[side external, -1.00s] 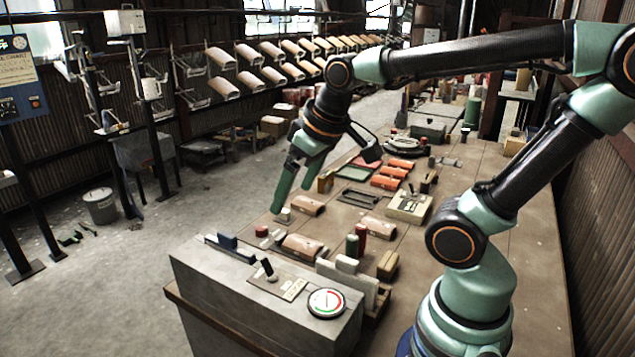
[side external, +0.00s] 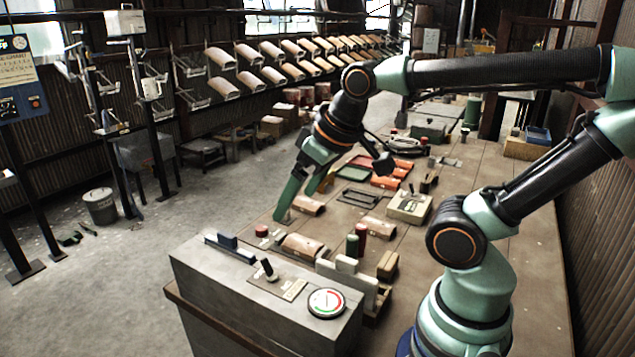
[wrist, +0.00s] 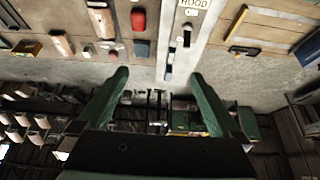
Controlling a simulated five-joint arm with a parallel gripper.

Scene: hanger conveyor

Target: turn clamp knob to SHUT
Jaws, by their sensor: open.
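No knob marked CLAMP or SHUT can be read in either view. A cream box (side external: 408,208) with a small dark-topped control stands on the bench, right of my gripper. A black lever (side external: 267,268) stands on a labelled plate on the grey console in front. It also shows in the wrist view (wrist: 187,36), near a label reading HOOD ON. My gripper (side external: 297,204) is open with nothing between its fingers, pointing down over the left bench edge, behind the console. In the wrist view, its two green fingers are spread apart (wrist: 160,76).
The grey console (side external: 205,275) also bears a blue-handled slider (side external: 228,242) and a round gauge (side external: 326,303). Brown curved pieces (side external: 303,246), red and green cylinders (side external: 352,246) and orange blocks (side external: 385,182) crowd the bench. The floor at left is mostly clear.

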